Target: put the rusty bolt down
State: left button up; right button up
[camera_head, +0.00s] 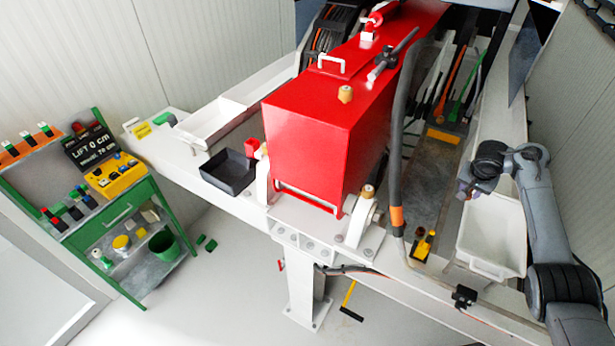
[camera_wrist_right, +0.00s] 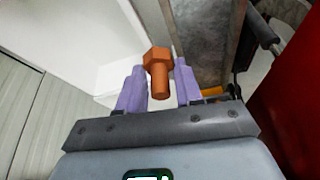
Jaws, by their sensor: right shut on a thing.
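The rusty bolt (camera_wrist_right: 159,76) is orange-brown with a hex head. In the right wrist view it sits between the purple fingertips of my right gripper (camera_wrist_right: 159,85), which is shut on it, with the head pointing away from the palm. In the head view my right gripper (camera_head: 464,190) is at the right, near the back edge of a white bin (camera_head: 490,272). The bolt is too small to make out there. My left gripper is not in view.
A large red pump housing (camera_head: 310,140) stands in the middle. A black tray (camera_head: 228,172) and a white tray (camera_head: 208,122) lie to its left. A grey hose (camera_head: 392,150) hangs right of the housing. A small yellow-and-black object (camera_head: 424,245) stands left of the bin.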

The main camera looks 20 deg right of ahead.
jog(key=s+a+f+n+t+y, duration=0.1)
jog(key=a+n, duration=0.4)
jog(key=a, duration=1.7)
jog(key=s+a+f+n+t+y, duration=0.1)
jog(key=a+n, duration=0.5)
jog(key=a, duration=1.6)
notch_tip(320, 180, down, 2)
jog(key=shift+a+f+n+y, duration=0.1)
jog(key=shift+a+n+y, duration=0.25)
jog(key=shift+y, duration=0.55)
